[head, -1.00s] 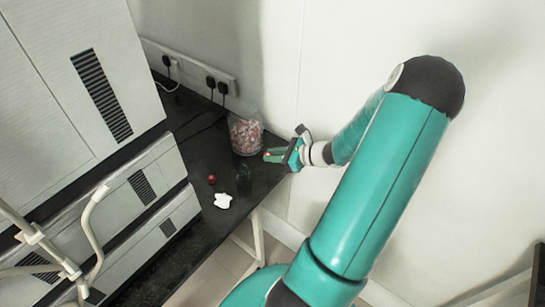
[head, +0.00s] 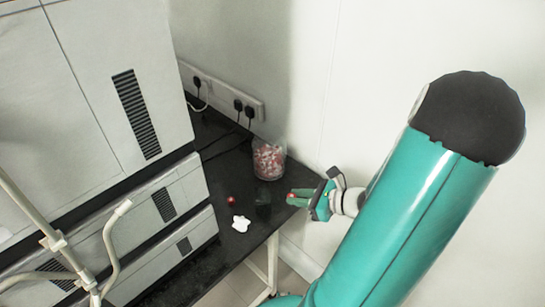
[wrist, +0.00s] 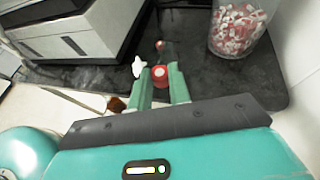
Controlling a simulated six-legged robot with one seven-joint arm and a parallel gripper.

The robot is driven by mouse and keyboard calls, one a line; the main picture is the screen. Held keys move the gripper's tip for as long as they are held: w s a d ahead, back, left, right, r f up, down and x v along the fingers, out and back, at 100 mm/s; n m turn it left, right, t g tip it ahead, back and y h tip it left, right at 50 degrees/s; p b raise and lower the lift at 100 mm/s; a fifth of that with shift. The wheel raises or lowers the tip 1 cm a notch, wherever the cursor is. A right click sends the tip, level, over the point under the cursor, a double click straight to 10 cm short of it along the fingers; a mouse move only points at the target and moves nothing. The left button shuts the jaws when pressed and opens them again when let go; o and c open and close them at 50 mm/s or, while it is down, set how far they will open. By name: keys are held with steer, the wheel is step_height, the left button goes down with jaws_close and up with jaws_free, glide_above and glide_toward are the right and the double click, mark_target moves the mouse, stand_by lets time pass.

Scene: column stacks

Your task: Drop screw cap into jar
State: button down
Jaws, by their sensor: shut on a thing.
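The jar (head: 268,162) is clear and full of red and white pieces. It stands upright at the back right of the dark bench, and also shows at the upper right of the wrist view (wrist: 238,32). My gripper (head: 298,197) is at the bench's right edge, in front and to the right of the jar, apart from it. In the wrist view, my gripper's green fingers (wrist: 161,82) are shut on a red screw cap (wrist: 160,73) with a pale ring on its face. The cap's sides are partly hidden by the fingers.
A small red ball-like thing (head: 231,200) and a white flat piece (head: 241,223) lie on the bench (head: 222,247). A dark see-through object (head: 263,205) stands near them. Large grey machines (head: 120,90) fill the left. Plugs and cables (head: 239,106) are at the wall behind.

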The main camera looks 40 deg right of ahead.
stand_by(0.5)
steer(key=w+d+r, duration=0.4)
steer(key=w, duration=0.4)
steer(key=w+d+r, duration=0.3)
steer(key=w+d, duration=0.1)
steer(key=w, duration=0.3)
steer(key=w+d+r, duration=0.4)
steer(key=w+d, duration=0.1)
steer(key=w, duration=0.3)
steer(key=shift+s+a+f, duration=0.1)
steer(key=shift+s+f, duration=0.05)
steer(key=shift+f, duration=1.35)
steer(key=shift+s+a+f, duration=0.1)
steer(key=shift+f, duration=1.35)
steer(key=c, duration=1.2)
jaws_free()
steer(key=shift+c, duration=0.2)
